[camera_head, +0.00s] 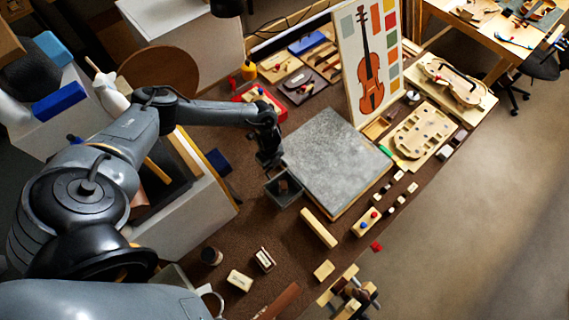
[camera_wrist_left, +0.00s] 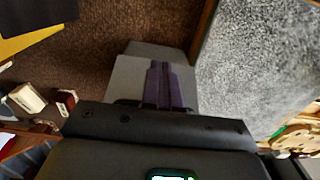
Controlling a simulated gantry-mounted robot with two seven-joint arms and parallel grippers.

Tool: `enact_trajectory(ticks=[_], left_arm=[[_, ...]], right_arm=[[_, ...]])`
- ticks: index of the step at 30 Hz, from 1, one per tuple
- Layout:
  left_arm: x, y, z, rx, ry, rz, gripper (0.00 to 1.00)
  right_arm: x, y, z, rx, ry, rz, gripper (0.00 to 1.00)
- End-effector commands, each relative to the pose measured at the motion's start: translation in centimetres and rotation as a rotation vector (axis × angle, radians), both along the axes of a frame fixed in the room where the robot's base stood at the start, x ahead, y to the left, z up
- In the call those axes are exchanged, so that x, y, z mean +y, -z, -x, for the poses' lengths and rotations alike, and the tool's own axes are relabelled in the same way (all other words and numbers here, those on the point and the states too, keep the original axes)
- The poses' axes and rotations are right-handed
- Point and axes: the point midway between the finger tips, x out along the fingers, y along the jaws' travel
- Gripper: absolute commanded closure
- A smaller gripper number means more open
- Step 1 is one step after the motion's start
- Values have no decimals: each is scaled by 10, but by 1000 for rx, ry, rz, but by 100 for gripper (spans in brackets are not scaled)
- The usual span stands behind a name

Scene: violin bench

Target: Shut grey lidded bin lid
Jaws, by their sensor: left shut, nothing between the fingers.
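The small grey bin (camera_head: 285,190) stands on the brown bench top, beside the near-left edge of the grey stone slab. Its top looks open in the head view, with a dark inside. My left gripper (camera_head: 270,163) is at the bin's far side, close above its rim. In the left wrist view the fingers (camera_wrist_left: 164,85) are shut and empty, in front of a light grey panel of the bin (camera_wrist_left: 127,78). I cannot tell whether they touch it. The lid is hard to make out, partly hidden by the gripper. My right gripper is not in view.
The grey slab (camera_head: 338,160) lies right of the bin. A pale wooden bar (camera_head: 319,228) lies in front of it. A violin picture board (camera_head: 369,70) stands behind the slab. A dark round jar (camera_head: 211,256) stands front left. Brown bench left of the bin is clear.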

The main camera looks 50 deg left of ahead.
Motion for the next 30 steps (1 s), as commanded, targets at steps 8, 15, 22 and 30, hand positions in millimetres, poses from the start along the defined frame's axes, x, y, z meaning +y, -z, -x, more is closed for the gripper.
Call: enact_trajectory(ticks=[8, 15, 22, 30], left_arm=[[-12, 0, 0, 1, 1, 2, 100], [-21, -1, -1, 1, 1, 1, 100], [-31, 0, -1, 1, 0, 2, 100], [-35, 0, -1, 0, 0, 0, 100]], right_arm=[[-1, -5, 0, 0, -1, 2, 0], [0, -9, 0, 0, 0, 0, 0], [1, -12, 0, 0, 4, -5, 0], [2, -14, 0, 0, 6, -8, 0]])
